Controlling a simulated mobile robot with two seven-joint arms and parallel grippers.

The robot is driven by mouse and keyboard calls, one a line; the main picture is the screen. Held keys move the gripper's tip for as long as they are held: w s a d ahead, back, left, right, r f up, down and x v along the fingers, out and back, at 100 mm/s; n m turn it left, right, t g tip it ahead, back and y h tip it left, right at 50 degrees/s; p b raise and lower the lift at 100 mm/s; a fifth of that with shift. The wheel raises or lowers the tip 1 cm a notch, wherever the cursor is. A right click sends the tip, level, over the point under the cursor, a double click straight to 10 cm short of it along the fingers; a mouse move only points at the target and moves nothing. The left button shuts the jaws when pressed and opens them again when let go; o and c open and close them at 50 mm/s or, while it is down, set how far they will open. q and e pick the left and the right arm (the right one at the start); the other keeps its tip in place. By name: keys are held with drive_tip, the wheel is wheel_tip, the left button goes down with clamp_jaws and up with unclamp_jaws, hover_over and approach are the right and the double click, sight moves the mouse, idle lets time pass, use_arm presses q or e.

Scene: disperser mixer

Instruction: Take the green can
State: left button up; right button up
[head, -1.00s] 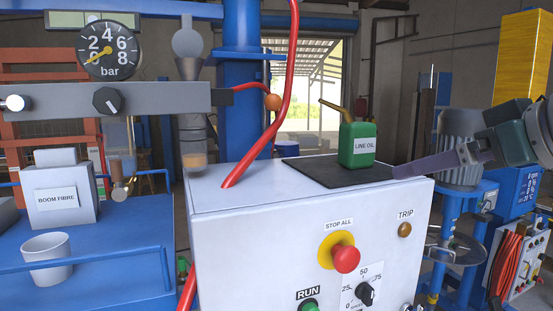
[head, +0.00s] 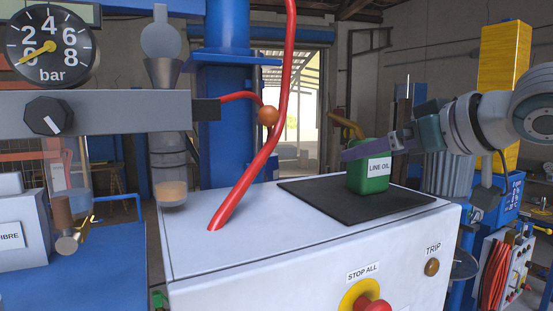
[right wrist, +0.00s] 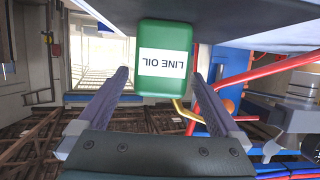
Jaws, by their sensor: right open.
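The green can (head: 370,180), labelled LINE OIL and with a brass spout, stands upright on a black mat (head: 310,194) on top of the white control cabinet. My right gripper (head: 364,149) reaches in from the right at the height of the can's upper part. In the right wrist view the green can (right wrist: 164,62) lies between the two spread fingers of the right gripper (right wrist: 162,84), with a visible gap at its right side. The left gripper is not in view.
A red hose (head: 262,150) rises from the cabinet top left of the can. The white cabinet (head: 230,255) carries a red stop button (head: 372,304) on its front. A grey bar (head: 100,112) with a pressure gauge (head: 50,46) is at the left.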

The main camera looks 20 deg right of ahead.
sight(356, 163)
drive_tip(key=b+x, duration=0.1)
drive_tip(key=x, duration=0.1)
drive_tip(key=f+b+x, duration=0.1)
drive_tip(key=x, duration=0.1)
drive_tip(key=shift+w+f, duration=0.1)
drive_tip(key=shift+w+a+f, duration=0.1)
drive_tip(key=shift+w, duration=0.3)
drive_tip(key=c, duration=1.5)
